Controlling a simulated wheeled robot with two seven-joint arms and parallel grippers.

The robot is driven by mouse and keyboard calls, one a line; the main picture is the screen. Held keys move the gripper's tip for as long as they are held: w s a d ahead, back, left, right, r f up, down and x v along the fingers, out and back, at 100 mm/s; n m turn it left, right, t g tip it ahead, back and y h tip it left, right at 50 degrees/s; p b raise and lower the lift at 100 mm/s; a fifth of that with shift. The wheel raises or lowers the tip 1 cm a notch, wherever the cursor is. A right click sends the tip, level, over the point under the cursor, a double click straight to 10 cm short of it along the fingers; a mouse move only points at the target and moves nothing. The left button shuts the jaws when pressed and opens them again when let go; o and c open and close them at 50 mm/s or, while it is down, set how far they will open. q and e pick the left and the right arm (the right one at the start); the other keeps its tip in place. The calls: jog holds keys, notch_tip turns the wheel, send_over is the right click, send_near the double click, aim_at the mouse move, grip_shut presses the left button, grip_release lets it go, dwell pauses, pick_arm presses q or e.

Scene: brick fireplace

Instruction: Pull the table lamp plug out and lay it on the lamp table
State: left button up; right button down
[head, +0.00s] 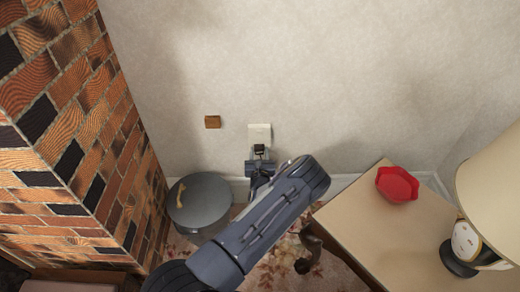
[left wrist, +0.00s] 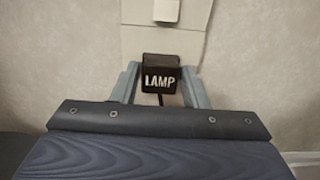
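The black plug marked LAMP (left wrist: 160,79) is at the lower part of the pale wall outlet (head: 259,131); it also shows small in the head view (head: 259,149). My left gripper (left wrist: 160,75) has one finger on each side of the plug, very close to it. I cannot tell whether the fingers press on it. A dark cord runs down from the plug between the fingers. The lamp table (head: 365,232) stands at the right, and the table lamp (head: 490,190) with a beige shade is on it, cut by the frame edge. My right gripper is not in view.
A red dish (head: 397,184) lies near the lamp table's back edge; bare top lies in front of it. A round grey lidded container (head: 200,205) stands left of my left gripper. A small brown block (head: 212,121) is on the wall. Brickwork (head: 70,120) fills the left.

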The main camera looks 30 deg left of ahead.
pick_arm(q)
grip_shut()
jog(key=shift+p+v, duration=0.7)
jog(key=shift+v, duration=0.3)
jog(key=shift+p+v, duration=0.95)
jog(key=shift+v, duration=1.05)
